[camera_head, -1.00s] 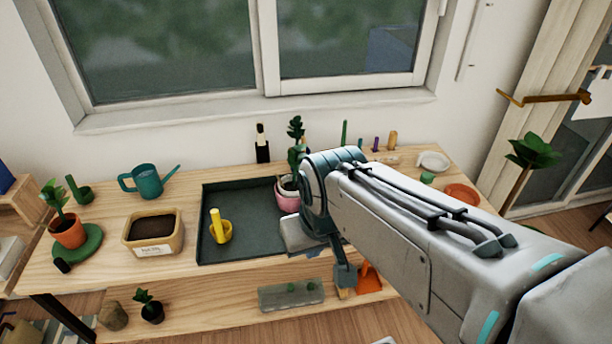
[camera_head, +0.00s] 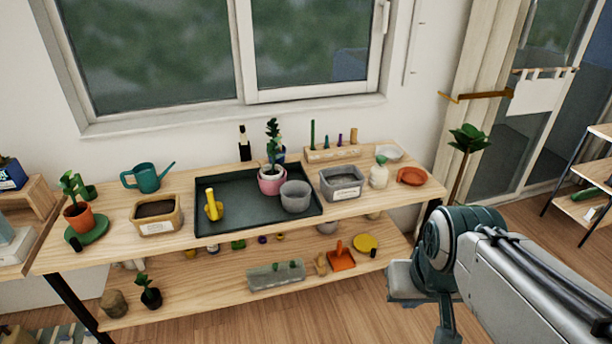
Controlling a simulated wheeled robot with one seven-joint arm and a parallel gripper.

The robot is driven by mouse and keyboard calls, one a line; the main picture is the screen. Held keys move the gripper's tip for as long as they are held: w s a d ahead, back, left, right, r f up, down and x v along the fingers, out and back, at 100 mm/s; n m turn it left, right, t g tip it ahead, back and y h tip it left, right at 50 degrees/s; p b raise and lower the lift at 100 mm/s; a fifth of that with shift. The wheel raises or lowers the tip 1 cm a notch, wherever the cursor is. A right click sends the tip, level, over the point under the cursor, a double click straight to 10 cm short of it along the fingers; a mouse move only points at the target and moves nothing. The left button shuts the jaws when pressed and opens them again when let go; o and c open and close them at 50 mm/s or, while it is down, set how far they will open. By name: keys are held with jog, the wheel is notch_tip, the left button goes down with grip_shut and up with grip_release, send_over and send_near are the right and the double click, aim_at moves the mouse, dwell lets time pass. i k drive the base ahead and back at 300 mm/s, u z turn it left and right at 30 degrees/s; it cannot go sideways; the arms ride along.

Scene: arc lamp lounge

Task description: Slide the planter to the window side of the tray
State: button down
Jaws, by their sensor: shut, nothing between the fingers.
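The planter, a pink pot with a tall green plant (camera_head: 271,182), stands upright on the dark tray (camera_head: 240,222). My gripper (camera_head: 447,328) is at the lower right, beyond the bench's front edge, clear of the planter and tray. It is shut and empty, and its lower end is near the picture's bottom edge.
A soil-filled tan box (camera_head: 157,226) stands left of the tray, a grey box (camera_head: 342,184) right of it. A white bottle (camera_head: 378,175) and orange dish (camera_head: 411,176) are farther right. A dark bottle (camera_head: 244,147) stands behind the tray. The tray's front middle is bare.

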aim_at(268, 189)
jog(key=z, duration=0.45)
jog(key=i, duration=1.2)
jog(key=u, duration=0.85)
jog(key=i, duration=0.35)
jog(key=u, duration=0.3)
